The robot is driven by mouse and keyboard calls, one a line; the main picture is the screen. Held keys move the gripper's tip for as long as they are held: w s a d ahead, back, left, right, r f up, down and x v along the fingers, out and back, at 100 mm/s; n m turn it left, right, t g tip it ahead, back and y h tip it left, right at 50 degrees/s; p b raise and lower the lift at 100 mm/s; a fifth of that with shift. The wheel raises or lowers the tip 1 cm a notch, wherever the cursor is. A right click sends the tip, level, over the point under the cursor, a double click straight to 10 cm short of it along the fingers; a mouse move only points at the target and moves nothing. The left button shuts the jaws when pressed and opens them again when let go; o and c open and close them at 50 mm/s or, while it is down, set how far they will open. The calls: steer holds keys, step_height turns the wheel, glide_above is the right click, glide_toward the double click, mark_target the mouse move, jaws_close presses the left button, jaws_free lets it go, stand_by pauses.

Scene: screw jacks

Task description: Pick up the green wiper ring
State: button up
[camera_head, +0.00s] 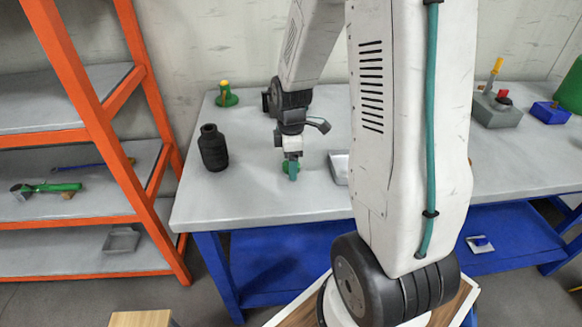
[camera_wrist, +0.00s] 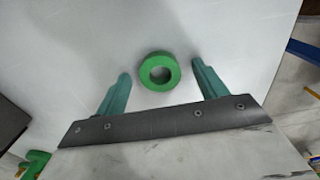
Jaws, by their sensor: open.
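The green wiper ring (camera_wrist: 146,80) lies flat on the grey table top, with its hole facing up, in the wrist view. My gripper (camera_wrist: 160,76) is open, with one teal finger on each side of the ring and a gap to each. The ring sits between the fingertips, a little nearer the left one. In the head view the ring (camera_head: 286,168) shows only partly behind my gripper (camera_head: 292,170), just above the table. I cannot tell the exact height of the fingertips over the table.
A black bottle-like part (camera_head: 213,148) stands left of my gripper on the table (camera_head: 240,200). A green part with a yellow top (camera_head: 226,94) stands behind. A grey tray (camera_head: 339,167) is close on the right, partly hidden by my arm. An orange shelf (camera_head: 105,130) stands left.

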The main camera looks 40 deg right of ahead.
steer(key=shift+c, duration=0.3)
steer(key=c, duration=1)
steer(key=shift+r, duration=0.1)
